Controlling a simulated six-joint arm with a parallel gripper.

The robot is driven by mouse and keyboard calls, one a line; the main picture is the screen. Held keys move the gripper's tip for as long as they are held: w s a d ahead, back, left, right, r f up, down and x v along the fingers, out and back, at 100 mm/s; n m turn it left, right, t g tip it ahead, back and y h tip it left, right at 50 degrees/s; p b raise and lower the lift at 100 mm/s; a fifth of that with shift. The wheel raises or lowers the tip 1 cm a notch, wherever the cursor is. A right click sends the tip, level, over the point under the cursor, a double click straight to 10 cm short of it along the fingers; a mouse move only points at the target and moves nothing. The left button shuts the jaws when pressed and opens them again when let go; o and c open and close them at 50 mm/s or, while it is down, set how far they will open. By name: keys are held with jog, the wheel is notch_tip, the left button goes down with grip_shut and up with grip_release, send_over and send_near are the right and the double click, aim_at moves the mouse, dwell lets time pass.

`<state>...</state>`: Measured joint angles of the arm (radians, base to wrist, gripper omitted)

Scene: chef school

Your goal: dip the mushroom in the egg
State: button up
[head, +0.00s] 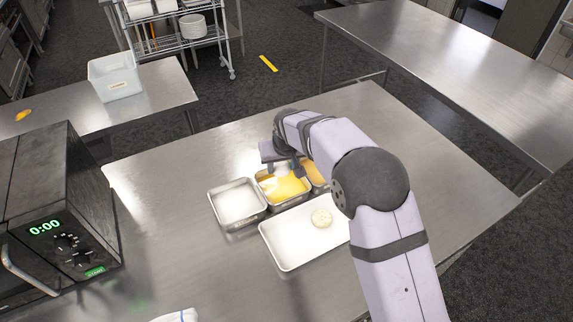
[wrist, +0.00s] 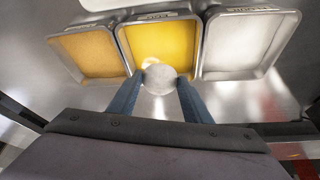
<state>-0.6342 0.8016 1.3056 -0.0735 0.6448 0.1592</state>
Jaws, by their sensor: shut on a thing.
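My gripper (head: 284,170) is over the middle metal tray of yellow egg (head: 285,188). In the wrist view my gripper (wrist: 159,84) is shut on a pale round mushroom (wrist: 159,74), held between its two blue fingers. In that view the mushroom overlaps the near edge of the egg tray (wrist: 158,40). I cannot tell whether it touches the egg. In the head view the held mushroom is not clearly visible.
A tray of white powder (head: 237,203) stands left of the egg, and a tray of orange crumbs (head: 318,172) stands right, partly behind my arm. A microwave (head: 62,210) stands at left.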

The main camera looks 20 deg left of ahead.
jog(key=shift+f, duration=0.15)
jog(key=shift+f+b, duration=3.2)
jog(key=shift+f, duration=1.5)
jog(key=shift+f, duration=0.3)
jog(key=shift+w+d, duration=0.35)
jog(key=shift+w, duration=0.05)
jog(key=shift+s+a, duration=0.35)
jog(key=shift+s+a, duration=0.25)
jog(key=shift+s+a, duration=0.1)
jog(key=shift+s, duration=0.05)
jog(key=shift+w, duration=0.65)
jog(key=shift+s+d, duration=0.1)
jog(key=shift+d, duration=0.1)
